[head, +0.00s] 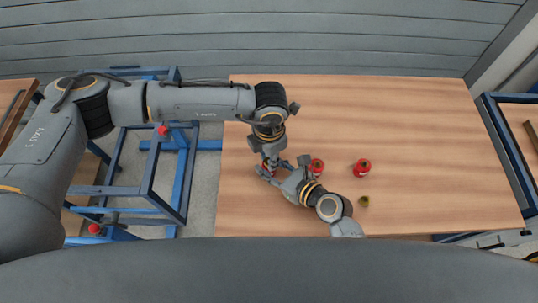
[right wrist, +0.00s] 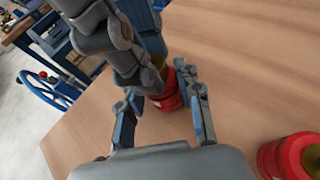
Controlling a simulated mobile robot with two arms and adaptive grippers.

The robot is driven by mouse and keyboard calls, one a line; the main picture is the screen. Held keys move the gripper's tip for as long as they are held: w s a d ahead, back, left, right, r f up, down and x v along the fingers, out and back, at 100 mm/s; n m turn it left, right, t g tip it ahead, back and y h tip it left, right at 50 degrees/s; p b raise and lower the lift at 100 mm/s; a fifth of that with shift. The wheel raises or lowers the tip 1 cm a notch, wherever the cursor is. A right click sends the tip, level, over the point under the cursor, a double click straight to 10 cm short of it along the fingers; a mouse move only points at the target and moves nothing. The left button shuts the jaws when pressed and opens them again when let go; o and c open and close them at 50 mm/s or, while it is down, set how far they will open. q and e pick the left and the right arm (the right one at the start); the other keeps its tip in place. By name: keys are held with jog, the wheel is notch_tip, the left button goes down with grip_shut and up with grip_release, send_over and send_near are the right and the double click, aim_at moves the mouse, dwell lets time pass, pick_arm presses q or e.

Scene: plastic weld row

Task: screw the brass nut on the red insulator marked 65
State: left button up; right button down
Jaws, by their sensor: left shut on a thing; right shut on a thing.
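In the head view, my left gripper (head: 270,160) points down at the left part of the table and meets my right gripper (head: 274,175) there. In the right wrist view, a red insulator (right wrist: 168,101) stands between the fingers of my right gripper (right wrist: 163,90), which is shut on it. A brass nut (right wrist: 160,66) shows at the insulator's top, beside the fingers of my left gripper (right wrist: 135,72), which is shut on it. These fingers partly hide the nut, so I cannot tell whether it is threaded. No number is legible.
Two more red insulators stand to the right, one near (head: 317,167) and one farther (head: 362,167). A loose brass piece (head: 364,201) lies in front of the farther one. The wooden table (head: 430,130) is clear at the back and right. Blue frames (head: 150,185) stand left of it.

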pick_arm(q)
jog(key=m, duration=1)
jog(key=o, duration=0.8)
jog(key=shift+o, duration=0.2)
jog(key=shift+r, duration=2.25)
jog(key=shift+c, duration=0.2)
